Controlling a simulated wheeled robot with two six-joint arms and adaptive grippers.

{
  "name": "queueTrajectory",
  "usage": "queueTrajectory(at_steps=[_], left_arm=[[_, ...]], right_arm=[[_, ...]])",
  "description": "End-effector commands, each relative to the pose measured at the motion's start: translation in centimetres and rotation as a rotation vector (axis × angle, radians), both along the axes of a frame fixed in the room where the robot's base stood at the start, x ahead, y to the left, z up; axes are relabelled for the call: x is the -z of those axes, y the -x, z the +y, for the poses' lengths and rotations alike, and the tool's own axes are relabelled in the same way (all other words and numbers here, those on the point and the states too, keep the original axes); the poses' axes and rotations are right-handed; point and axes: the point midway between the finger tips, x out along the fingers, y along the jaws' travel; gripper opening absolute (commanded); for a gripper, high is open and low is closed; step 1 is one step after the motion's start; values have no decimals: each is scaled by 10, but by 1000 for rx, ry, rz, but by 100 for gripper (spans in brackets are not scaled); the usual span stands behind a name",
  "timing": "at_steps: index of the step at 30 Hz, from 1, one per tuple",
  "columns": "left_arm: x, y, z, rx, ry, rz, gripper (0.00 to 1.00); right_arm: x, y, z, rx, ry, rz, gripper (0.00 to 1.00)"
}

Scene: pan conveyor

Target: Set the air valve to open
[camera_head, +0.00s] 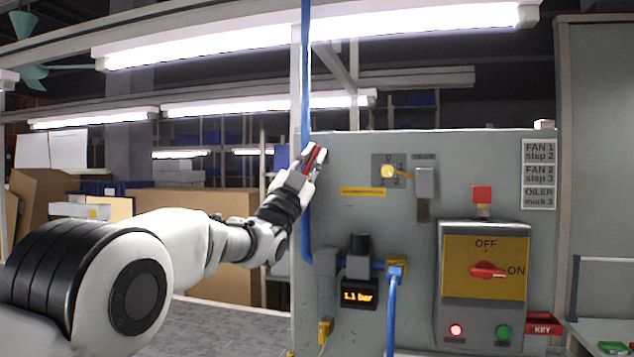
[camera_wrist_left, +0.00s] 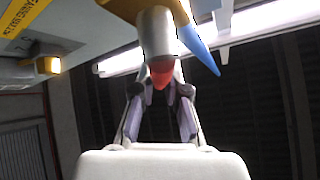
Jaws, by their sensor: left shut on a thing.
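The air valve's red handle (camera_head: 313,158) shows at the blue air pipe (camera_head: 306,80), at the upper left edge of the grey panel. My left gripper (camera_head: 308,166) reaches up to it from the lower left and is shut on the handle. In the left wrist view, the red handle (camera_wrist_left: 162,76) sits between my left gripper's fingers (camera_wrist_left: 161,88), below a grey cylindrical part (camera_wrist_left: 157,36). The gripper partly hides the valve, so I cannot tell its exact setting. A display (camera_head: 359,296) on the panel reads 1.1 bar. My right gripper is not in view.
The panel (camera_head: 350,220) carries a rotary selector (camera_head: 388,171), a red switch (camera_head: 487,270) on a yellow plate marked OFF and ON, a lit red lamp (camera_head: 456,330) and a green lamp (camera_head: 503,332). Cardboard boxes (camera_head: 222,202) stand behind my left arm.

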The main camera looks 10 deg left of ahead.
Motion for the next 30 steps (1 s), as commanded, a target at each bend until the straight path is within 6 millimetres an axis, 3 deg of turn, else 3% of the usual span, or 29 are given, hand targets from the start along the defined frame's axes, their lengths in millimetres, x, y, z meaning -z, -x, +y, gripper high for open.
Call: queueTrajectory(at_steps=[3,15,30], left_arm=[[-3,2,5,1,106,-5,0],[-14,2,25,1,405,5,0],[-16,2,33,1,512,6,0]], right_arm=[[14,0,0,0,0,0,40],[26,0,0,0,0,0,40],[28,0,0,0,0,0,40]])
